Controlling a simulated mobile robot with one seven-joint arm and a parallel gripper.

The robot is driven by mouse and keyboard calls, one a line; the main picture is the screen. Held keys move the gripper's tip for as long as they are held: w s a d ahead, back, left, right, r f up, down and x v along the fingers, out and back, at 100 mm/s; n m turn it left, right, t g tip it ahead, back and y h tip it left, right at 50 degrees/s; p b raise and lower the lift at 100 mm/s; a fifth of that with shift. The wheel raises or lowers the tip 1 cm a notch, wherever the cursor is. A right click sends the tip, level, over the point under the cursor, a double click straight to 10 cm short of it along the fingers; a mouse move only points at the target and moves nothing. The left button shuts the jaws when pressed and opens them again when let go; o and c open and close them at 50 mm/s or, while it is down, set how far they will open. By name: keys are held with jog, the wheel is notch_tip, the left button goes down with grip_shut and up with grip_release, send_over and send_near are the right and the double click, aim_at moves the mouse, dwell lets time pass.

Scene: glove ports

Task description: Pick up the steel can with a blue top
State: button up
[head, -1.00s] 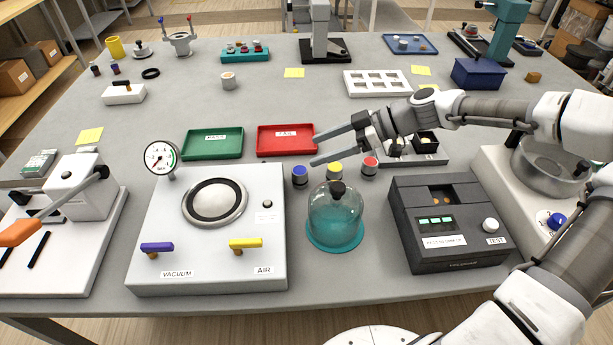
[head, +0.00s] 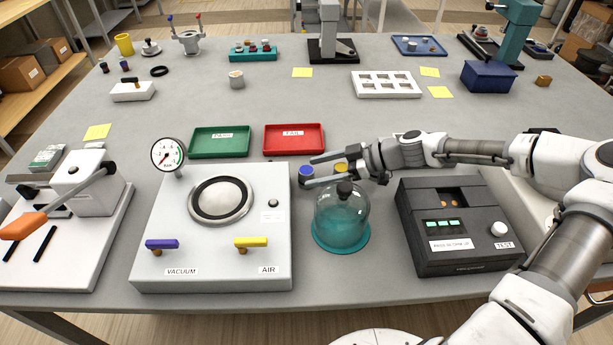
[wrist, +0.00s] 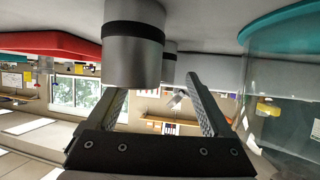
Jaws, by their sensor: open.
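The steel can with a blue top (head: 306,172) stands on the table behind the glass dome, right of the white vacuum unit. My gripper (head: 308,172) is open and points left, its two fingertips appearing on either side of this can. I cannot tell whether they touch it. A yellow-topped can (head: 341,167) shows between the fingers, nearer the palm. In the wrist view a steel can with a dark band (wrist: 133,60) is close, overlapping the left finger, and another can (wrist: 169,65) is behind it. Their top colours are hidden there. My open gripper also shows there (wrist: 158,85).
The teal-based glass dome (head: 342,222) stands just in front of my fingers. The vacuum unit (head: 215,265) is left of the fingertips. Red (head: 294,150) and green (head: 220,153) trays lie behind. A black tester (head: 460,262) is at the right.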

aim_at(306, 173)
jog(key=x, duration=0.3)
jog(key=shift+a+f, duration=0.1)
jog(key=shift+a, duration=0.1)
jog(key=shift+c, duration=0.2)
grip_shut()
